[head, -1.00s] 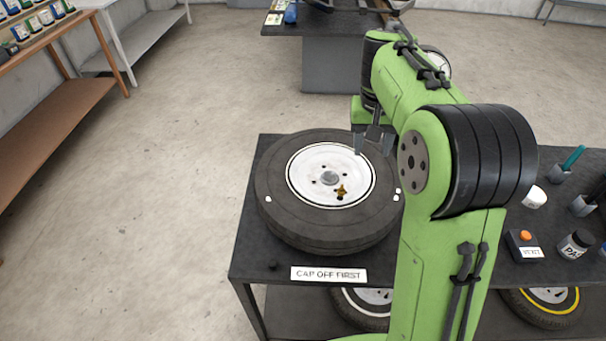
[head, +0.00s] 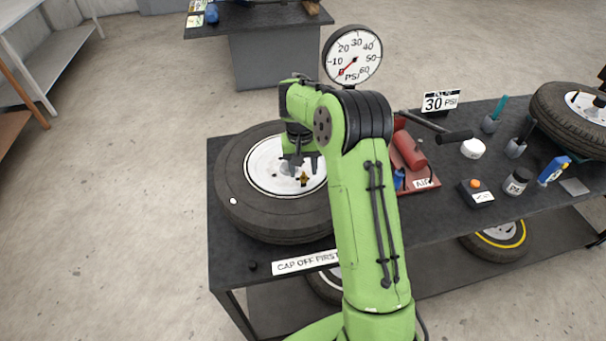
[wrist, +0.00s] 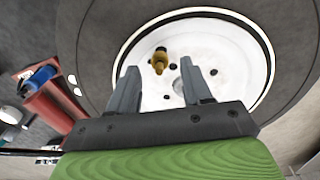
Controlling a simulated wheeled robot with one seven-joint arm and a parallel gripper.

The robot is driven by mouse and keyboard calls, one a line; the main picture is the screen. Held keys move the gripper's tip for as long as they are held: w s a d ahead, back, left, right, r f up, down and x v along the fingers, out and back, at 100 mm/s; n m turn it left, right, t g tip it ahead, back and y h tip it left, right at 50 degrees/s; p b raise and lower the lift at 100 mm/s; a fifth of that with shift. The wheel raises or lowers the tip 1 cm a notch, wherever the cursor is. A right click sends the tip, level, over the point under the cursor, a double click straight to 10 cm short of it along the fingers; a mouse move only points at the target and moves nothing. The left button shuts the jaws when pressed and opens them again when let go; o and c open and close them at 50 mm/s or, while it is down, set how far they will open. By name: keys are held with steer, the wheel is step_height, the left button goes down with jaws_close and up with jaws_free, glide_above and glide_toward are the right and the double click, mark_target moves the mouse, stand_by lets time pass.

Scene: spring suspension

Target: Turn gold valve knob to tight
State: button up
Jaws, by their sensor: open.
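The gold valve knob (head: 303,177) stands on the white wheel hub (head: 262,172) of the tire lying flat on the bench. In the wrist view the gold knob (wrist: 159,62) is beyond my fingertips, between their lines and nearer the left finger. My gripper (head: 304,166) is over the hub, close to the knob in the head view. In the wrist view my gripper (wrist: 160,78) has its two fingers spread with nothing between them. My arm hides the right part of the tire.
A red pump (head: 408,150) stands right of the tire on the dark bench (head: 225,262). A pressure gauge (head: 352,55) rises behind my arm. A small black cap (head: 253,265) lies at the front left. A second tire (head: 570,118) is at the far right.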

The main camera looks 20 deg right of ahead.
step_height(320, 180, down, 2)
steer(key=shift+f, duration=0.1)
jaws_close()
